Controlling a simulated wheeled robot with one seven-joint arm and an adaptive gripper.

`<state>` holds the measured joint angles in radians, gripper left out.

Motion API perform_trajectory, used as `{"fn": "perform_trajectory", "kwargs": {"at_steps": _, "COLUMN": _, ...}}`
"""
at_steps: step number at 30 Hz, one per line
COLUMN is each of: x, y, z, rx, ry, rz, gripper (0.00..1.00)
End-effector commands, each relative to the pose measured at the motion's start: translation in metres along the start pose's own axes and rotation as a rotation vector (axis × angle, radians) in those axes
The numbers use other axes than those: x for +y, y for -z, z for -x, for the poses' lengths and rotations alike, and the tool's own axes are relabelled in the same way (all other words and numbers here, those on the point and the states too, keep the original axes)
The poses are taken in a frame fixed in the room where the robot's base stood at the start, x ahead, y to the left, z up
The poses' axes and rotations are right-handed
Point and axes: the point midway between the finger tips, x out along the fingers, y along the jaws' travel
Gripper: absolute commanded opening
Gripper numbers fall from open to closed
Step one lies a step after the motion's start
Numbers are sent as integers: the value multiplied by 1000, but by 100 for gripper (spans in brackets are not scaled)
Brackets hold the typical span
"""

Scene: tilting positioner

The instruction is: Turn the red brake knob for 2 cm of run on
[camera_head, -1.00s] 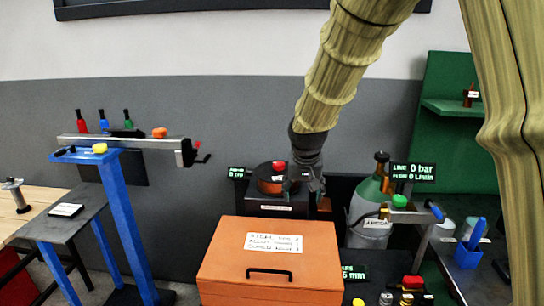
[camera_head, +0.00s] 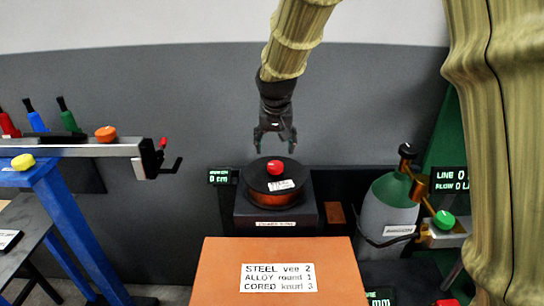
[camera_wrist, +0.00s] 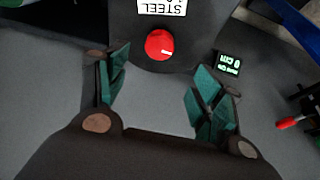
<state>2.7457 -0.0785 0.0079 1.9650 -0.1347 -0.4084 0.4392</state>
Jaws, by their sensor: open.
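The red brake knob (camera_head: 275,167) sits on top of a round black-and-copper wire spool (camera_head: 262,186) on a dark box-shaped unit. In the wrist view the red knob (camera_wrist: 159,45) has a white pointer line, and a label reading STEEL lies beside it. My gripper (camera_head: 275,148) is open and empty, just above and behind the knob in the head view. In the wrist view its teal-padded fingers (camera_wrist: 158,95) are apart, with the knob beyond the fingertips and not between them. A small display (camera_head: 219,176) left of the spool reads 0 cm, as it does in the wrist view (camera_wrist: 228,65).
An orange box (camera_head: 285,250) labelled STEEL vee 2, ALLOY round 1, CORED knurl 3 stands in front. A gas cylinder (camera_head: 388,205) with a regulator and green knob (camera_head: 444,219) is to the right. A blue stand with a rail (camera_head: 70,150) is at left.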

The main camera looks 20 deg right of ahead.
Motion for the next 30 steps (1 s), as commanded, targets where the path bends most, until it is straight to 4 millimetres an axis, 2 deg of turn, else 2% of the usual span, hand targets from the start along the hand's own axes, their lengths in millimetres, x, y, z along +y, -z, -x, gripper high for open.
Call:
{"fn": "perform_trajectory", "kwargs": {"at_steps": 21, "x": 5, "y": 0, "z": -79, "rx": -3, "ry": -3, "rz": -6, "gripper": 67}}
{"fn": "perform_trajectory", "kwargs": {"at_steps": 30, "x": 4, "y": 0, "z": -101, "rx": -1, "ry": -2, "rz": -4, "gripper": 67}}
